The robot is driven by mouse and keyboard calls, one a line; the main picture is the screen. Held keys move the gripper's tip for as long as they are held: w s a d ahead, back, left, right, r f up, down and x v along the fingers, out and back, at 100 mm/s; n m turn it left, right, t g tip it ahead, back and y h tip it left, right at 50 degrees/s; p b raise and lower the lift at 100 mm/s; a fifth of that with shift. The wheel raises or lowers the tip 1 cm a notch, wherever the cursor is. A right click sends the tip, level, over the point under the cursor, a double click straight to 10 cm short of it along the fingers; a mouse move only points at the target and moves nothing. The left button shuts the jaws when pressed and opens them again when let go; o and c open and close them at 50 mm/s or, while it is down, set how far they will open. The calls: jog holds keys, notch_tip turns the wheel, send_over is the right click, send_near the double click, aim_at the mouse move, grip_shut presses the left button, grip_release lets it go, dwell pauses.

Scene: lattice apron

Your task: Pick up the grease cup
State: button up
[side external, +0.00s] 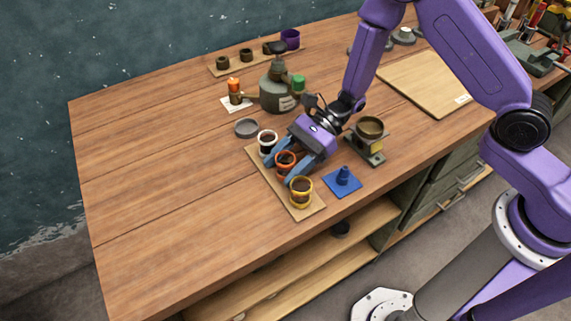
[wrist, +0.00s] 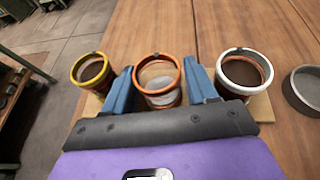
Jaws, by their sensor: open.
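Three small cups stand in a row on a thin wooden board (side external: 309,211): a white-rimmed cup (side external: 267,142), an orange-rimmed cup (side external: 285,160) in the middle and a yellow-rimmed cup (side external: 301,192). I cannot tell from labels which is the grease cup. My gripper (side external: 279,169) is open, low over the board, with its blue fingers on either side of the orange-rimmed cup. In the wrist view the orange-rimmed cup (wrist: 158,82) sits between the fingers, with the yellow-rimmed cup (wrist: 92,72) left and the white-rimmed cup (wrist: 244,73) right. Contact with the fingers is unclear.
A grey round dish (side external: 246,128) lies beyond the board. A blue square piece with a peg (side external: 343,181) and a brass pot on a stand (side external: 369,128) are close on the right. A green-grey canister (side external: 277,90) stands behind. The table's left side is clear.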

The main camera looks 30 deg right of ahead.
jog(key=c, duration=0.8)
jog(key=shift+r, duration=0.1)
